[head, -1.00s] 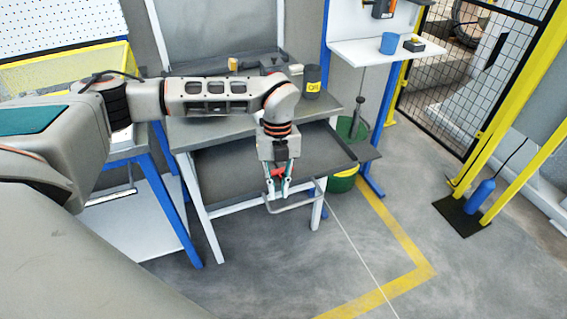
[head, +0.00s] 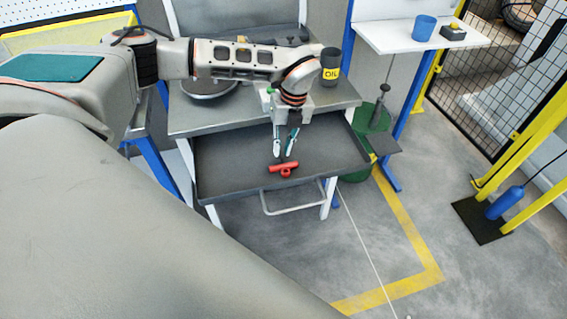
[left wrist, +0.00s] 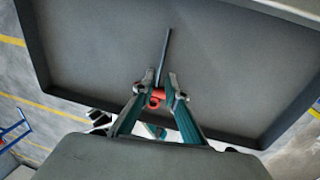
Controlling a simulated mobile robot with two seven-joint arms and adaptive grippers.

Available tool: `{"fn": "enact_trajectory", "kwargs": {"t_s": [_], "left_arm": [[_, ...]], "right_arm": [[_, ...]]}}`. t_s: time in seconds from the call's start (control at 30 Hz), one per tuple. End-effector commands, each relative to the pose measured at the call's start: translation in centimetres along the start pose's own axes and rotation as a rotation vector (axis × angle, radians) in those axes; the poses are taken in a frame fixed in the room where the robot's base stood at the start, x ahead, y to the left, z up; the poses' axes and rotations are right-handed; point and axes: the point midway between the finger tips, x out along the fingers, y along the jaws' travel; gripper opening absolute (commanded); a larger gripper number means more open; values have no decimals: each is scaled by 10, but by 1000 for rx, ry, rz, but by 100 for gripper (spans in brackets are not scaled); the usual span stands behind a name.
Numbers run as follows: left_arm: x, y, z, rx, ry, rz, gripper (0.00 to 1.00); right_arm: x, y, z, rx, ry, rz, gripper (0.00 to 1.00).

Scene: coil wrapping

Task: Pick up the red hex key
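The red hex key (head: 284,169) lies in the open dark drawer tray (head: 235,172), near its front edge. Its red handle (left wrist: 156,97) and dark straight shaft (left wrist: 164,58) show in the left wrist view. My left gripper (head: 285,153) points down over the tray, with its fingertips just above and behind the handle in the head view. The fingers are apart with nothing gripped. In the left wrist view the left gripper (left wrist: 161,78) has one finger on each side of the key, partly overlapping the handle; contact cannot be told. My right gripper is not in view.
The drawer has raised walls and a front bar handle (head: 292,209). A green bin (head: 372,128) stands to the right. Most of the tray is bare.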

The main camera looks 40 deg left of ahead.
Motion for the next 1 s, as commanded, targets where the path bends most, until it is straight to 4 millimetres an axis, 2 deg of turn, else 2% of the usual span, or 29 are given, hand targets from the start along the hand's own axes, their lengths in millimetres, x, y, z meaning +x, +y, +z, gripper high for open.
{"fn": "enact_trajectory", "kwargs": {"t_s": [0.1,0.23,0.43,0.5,1.0], "left_arm": [[15,0,0,0,1,1,13],[21,0,0,0,1,0,13],[22,0,0,0,0,-1,13],[21,0,0,0,0,-1,0],[16,0,0,0,0,-1,0]], "right_arm": [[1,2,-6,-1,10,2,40],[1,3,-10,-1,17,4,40],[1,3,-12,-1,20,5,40],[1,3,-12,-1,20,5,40],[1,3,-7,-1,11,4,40]]}}
